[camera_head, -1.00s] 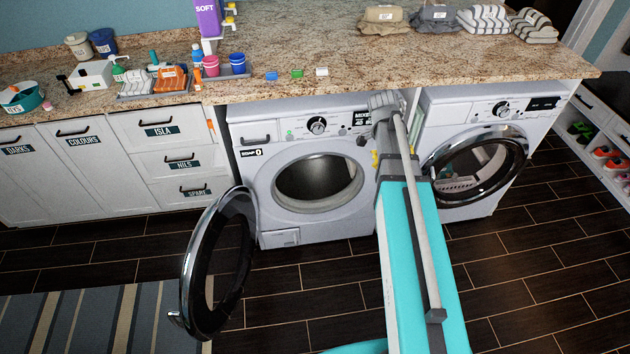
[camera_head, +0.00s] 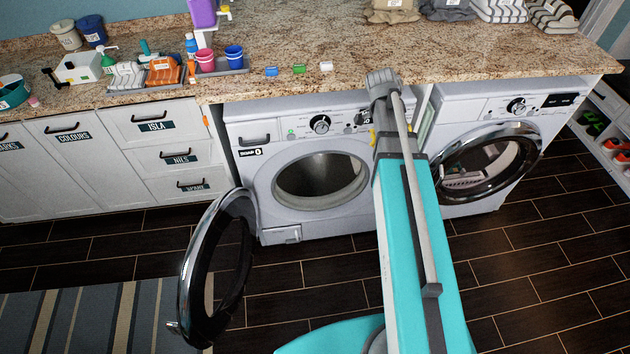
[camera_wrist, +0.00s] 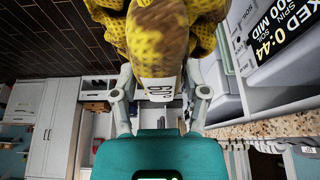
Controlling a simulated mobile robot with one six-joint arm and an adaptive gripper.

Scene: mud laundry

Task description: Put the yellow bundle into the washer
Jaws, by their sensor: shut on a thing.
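The yellow bundle (camera_wrist: 165,35) is a mottled yellow-brown cloth roll with a white paper band, large at the top of the wrist view. My gripper (camera_wrist: 160,92) is shut on it, with one finger on each side. In the head view only a bit of yellow (camera_head: 373,137) shows left of my arm, which hides the gripper and most of the bundle. The washer (camera_head: 285,215) is the left white machine, with a drawer marked SOAP. Its round door (camera_head: 190,290) hangs wide open to the left and its drum opening is clear. The bundle is outside, by the washer's right front side.
A second white machine (camera_head: 475,205) stands to the right with its round door (camera_head: 530,150) open. A granite counter (camera_head: 300,90) runs above both, with several folded cloths at the back right. Dark floor (camera_head: 310,280) lies clear before the washer. A striped rug (camera_head: 90,325) is at front left.

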